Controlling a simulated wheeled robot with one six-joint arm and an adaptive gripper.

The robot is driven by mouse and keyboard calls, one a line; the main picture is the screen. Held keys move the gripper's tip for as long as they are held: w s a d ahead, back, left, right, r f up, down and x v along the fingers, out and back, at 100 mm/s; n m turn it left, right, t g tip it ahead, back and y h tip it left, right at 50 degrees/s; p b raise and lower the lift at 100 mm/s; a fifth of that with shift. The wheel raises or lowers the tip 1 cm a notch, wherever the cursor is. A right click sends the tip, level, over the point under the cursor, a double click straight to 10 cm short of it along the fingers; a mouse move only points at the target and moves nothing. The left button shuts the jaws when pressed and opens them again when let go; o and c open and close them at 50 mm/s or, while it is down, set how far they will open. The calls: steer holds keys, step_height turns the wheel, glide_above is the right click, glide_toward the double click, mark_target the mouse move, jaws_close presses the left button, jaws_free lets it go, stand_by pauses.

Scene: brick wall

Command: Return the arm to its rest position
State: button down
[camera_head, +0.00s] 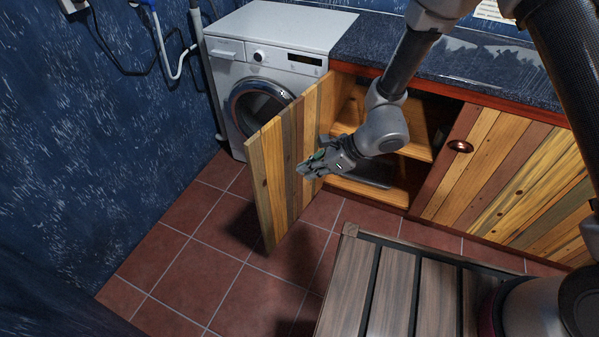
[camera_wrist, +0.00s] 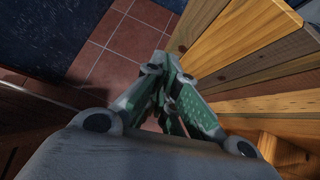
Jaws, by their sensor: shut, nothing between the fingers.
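My gripper (camera_head: 308,166) is at the end of my arm, in front of the open cabinet, close to the inner side of the open wooden door (camera_head: 286,150). In the wrist view my gripper (camera_wrist: 172,125) has its fingers together with nothing between them. The door (camera_wrist: 235,40) fills the upper right of the wrist view, beside the fingers. I cannot tell whether the fingers touch it. My forearm and wrist reach down from the upper right and hide part of the cabinet opening.
The open cabinet (camera_head: 420,152) has wooden shelves. A closed wooden door (camera_head: 515,165) is on the right. A slatted bench-like surface (camera_head: 395,290) is in front. Tiled floor (camera_head: 190,270) is clear at left.

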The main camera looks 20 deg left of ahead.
steer(key=s+d+r+n+g+h, duration=0.2)
steer(key=s+d+r+n+g, duration=0.2)
steer(key=s+d+n, duration=0.5)
steer(key=d+r+n+t+h, duration=0.2)
steer(key=d+r+t, duration=0.1)
steer(key=d+r, duration=0.7)
steer(key=d+r+n+t+h, duration=0.2)
steer(key=d+r, duration=0.9)
steer(key=d, duration=0.8)
steer(key=s+d+r+n+t+h, duration=0.1)
steer(key=d+r+n+t+h, duration=0.2)
steer(key=d+r, duration=0.8)
steer(key=d+t, duration=0.1)
steer(key=d, duration=0.2)
steer(key=shift+d+n, duration=0.25)
steer(key=shift+n, duration=0.15)
